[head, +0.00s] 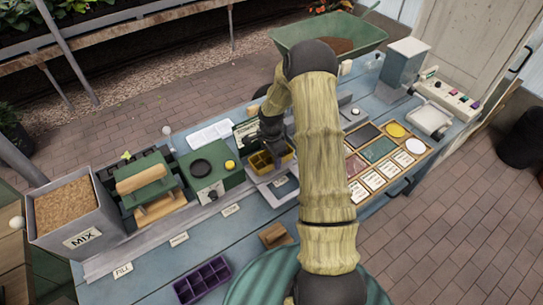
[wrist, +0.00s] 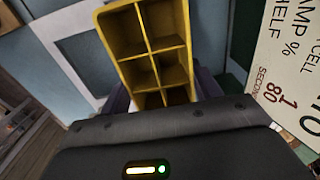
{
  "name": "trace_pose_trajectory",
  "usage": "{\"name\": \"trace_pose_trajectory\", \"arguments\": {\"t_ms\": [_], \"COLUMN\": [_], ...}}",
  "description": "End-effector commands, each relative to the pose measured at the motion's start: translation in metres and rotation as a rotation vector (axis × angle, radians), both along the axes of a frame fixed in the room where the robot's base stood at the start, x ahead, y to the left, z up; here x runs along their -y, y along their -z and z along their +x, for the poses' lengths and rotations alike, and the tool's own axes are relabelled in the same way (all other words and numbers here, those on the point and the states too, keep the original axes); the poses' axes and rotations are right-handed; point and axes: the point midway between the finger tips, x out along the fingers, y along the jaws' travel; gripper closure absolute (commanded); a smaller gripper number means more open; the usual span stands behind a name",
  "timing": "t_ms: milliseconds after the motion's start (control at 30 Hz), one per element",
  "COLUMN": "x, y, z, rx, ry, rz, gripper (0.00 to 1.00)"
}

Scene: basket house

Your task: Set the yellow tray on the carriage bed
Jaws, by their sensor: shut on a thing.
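The yellow tray (head: 271,160) is a small box with several square compartments, which look empty. My gripper (head: 270,138) is shut on it, near the middle of the blue bench. In the wrist view, the tray (wrist: 147,45) extends away from my gripper (wrist: 160,95), with its compartments facing the camera. In the head view it is over or just behind a pale grey unit with a dark panel (head: 285,186); I cannot tell whether they touch. A grey rail (head: 150,238) runs along the bench. I cannot tell for certain which part is the carriage bed. My arm hides part of the bench.
A MIX bin (head: 72,222), a green press (head: 150,188) and a green box with a yellow button (head: 212,170) stand left. A purple tray (head: 202,281) and a brown block (head: 275,235) lie in front. A panel of coloured samples (head: 378,150) is right. A printed sign (wrist: 285,60) is close.

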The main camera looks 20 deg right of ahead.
Motion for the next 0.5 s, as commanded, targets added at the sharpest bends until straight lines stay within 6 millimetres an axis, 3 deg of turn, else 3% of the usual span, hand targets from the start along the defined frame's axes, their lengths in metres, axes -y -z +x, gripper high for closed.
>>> {"name": "trace_pose_trajectory", "arguments": {"t_ms": [500], "x": [0.0003], "y": [0.0043], "z": [-0.0001], "rx": [0.0], "ry": [0.001], "rz": [0.0], "gripper": [0.59]}}
